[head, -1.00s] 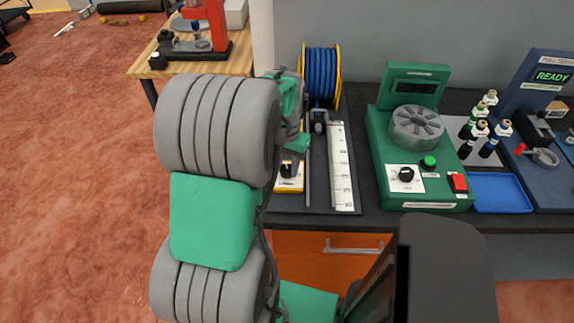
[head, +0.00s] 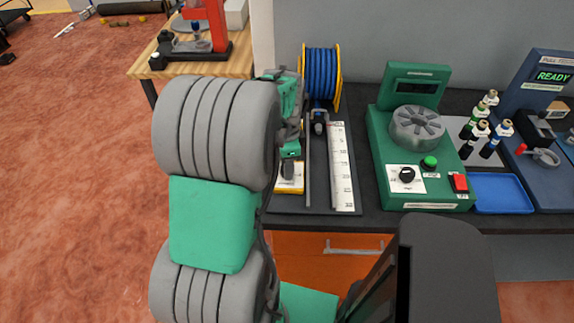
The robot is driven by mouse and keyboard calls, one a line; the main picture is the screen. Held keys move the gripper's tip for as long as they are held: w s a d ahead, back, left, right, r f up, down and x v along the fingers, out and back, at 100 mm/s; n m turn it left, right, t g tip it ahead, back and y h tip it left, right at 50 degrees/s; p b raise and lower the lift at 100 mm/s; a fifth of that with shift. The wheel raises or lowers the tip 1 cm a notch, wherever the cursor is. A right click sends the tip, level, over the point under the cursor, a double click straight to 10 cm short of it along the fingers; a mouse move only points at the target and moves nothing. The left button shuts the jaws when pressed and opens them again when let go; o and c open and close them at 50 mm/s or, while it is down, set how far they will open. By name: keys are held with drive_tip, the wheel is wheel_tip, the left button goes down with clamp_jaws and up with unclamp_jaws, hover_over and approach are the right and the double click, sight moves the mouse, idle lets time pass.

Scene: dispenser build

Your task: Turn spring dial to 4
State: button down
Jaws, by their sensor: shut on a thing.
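A small yellow box with a white face (head: 289,184) stands on the dark bench mat, left of a white ruler. Its black knob is hidden behind my gripper. My green and grey gripper (head: 290,158) is down over the upper part of this box and is shut on the knob, though the fingertips are hard to make out. The knob's pointer and any numbers on the box cannot be read. Another black knob (head: 407,174) on a white plate sits on the green machine (head: 437,195) to the right, apart from my gripper. I cannot read which dial is labelled spring.
The white ruler (head: 341,165) and a thin grey rail (head: 307,165) stand close to the right of my gripper. A blue hose reel (head: 319,75) is behind. Several small bottles (head: 488,140) and a blue tray (head: 500,193) are farther right.

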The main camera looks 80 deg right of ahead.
drive_tip(key=m, duration=0.4)
drive_tip(key=shift+m, duration=0.3)
drive_tip(key=m, duration=0.4)
drive_tip(key=shift+m, duration=0.4)
drive_tip(key=shift+r, duration=0.1)
drive_tip(key=c, duration=1)
unclamp_jaws()
drive_tip(key=shift+o, duration=0.2)
wheel_tip(320, 180, up, 8)
drive_tip(key=shift+f+b, duration=0.15)
drive_tip(key=shift+b, duration=0.4)
